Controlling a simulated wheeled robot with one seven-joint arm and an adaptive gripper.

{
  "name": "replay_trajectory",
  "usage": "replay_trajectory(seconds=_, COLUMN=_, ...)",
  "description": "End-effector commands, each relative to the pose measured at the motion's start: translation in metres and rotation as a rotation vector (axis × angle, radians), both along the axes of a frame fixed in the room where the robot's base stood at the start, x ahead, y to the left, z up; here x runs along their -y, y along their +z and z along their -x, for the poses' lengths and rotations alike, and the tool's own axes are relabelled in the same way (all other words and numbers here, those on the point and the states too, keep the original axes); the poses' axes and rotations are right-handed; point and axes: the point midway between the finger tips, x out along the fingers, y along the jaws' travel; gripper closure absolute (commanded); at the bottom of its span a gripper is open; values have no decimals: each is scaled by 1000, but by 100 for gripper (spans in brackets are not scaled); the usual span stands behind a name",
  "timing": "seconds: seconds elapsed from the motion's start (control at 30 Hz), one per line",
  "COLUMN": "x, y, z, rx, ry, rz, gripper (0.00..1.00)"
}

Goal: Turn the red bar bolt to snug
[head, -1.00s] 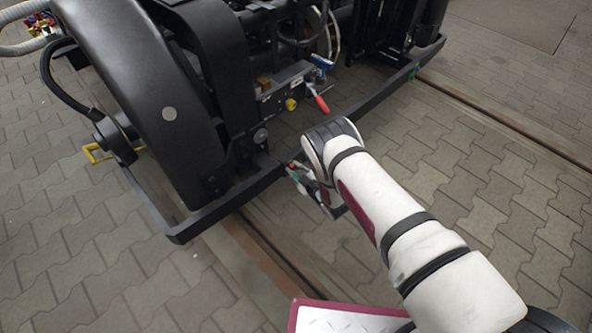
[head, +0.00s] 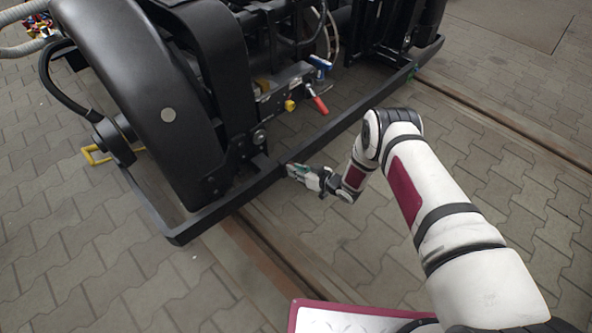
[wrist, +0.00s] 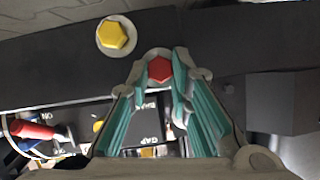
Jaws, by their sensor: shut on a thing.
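The red bar bolt (wrist: 159,69) has a hexagonal red head on a pale washer, set in the dark bar (wrist: 215,45) in the wrist view. My gripper (wrist: 160,72) has teal-lined fingers, and their tips close around the red head from both sides. The turning angle of the bolt cannot be read.
A yellow hex bolt (wrist: 113,36) sits on the same bar beside the red one. A red-handled lever (head: 318,102), a yellow knob (head: 290,105) and a blue handle (head: 320,62) are on the bogie behind the bar. Paved floor (head: 290,240) is open in front.

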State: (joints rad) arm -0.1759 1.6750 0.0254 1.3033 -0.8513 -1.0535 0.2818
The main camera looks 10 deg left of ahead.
Motion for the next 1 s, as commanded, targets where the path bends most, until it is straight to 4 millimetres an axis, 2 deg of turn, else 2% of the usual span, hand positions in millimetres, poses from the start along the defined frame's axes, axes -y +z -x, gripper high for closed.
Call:
replay_trajectory(seconds=0.5, x=4, y=-3, z=-3, rx=-361, ry=-1, rz=-280, gripper=100)
replay_trajectory(seconds=1.0, x=4, y=-4, z=-4, rx=-530, ry=-1, rz=-412, gripper=100)
